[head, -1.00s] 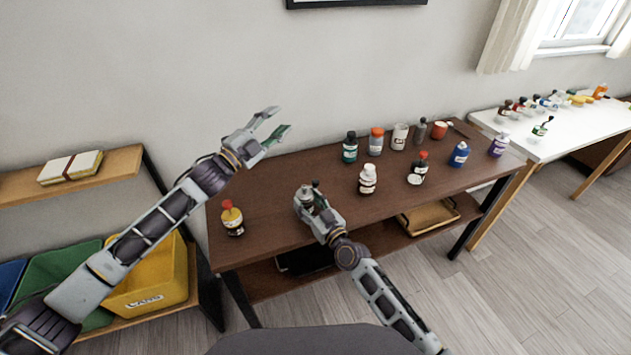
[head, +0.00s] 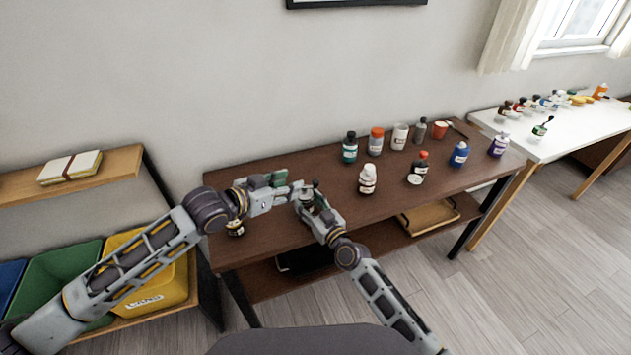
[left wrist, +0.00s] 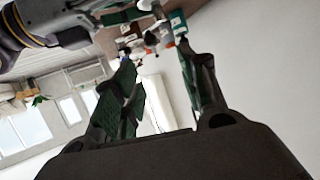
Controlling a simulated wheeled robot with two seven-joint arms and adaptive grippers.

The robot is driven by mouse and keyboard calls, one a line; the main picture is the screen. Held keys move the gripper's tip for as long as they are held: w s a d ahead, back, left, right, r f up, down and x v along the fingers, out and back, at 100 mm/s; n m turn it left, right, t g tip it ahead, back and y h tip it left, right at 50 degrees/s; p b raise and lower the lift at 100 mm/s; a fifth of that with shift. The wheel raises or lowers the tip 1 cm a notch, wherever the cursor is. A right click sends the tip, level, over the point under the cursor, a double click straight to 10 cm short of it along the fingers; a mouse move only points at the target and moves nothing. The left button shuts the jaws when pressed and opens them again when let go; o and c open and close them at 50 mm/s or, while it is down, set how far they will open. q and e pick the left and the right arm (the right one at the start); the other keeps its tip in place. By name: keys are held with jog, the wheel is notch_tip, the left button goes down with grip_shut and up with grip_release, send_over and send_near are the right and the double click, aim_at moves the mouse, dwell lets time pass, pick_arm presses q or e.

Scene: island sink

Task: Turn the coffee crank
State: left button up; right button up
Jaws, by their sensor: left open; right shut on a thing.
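A small grey coffee grinder (head: 307,199) stands near the left part of the brown table. A short dark crank knob (head: 315,184) sticks up at its top. My right gripper (head: 308,204) is shut on the grinder's body and hides most of it. My left gripper (head: 284,184) is open, low over the table just left of the grinder; its fingertips reach close to the crank. I cannot tell whether they touch it. In the left wrist view my left gripper (left wrist: 156,62) shows its two fingers apart with nothing clearly between them.
Several more jars line the table's back. My left arm mostly covers a small bottle (head: 236,229) at the table's left end. The front middle is clear.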

aim_at(314, 181)
pick_arm(q)
jog(key=shift+s+d+f, duration=0.15)
jog(key=shift+s+f, duration=0.2)
jog(key=shift+s, duration=0.15)
jog(key=shift+w, duration=0.1)
jog(key=shift+x, duration=5.9)
jog(key=shift+d+f, duration=0.1)
jog(key=shift+f, duration=0.05)
grip_shut()
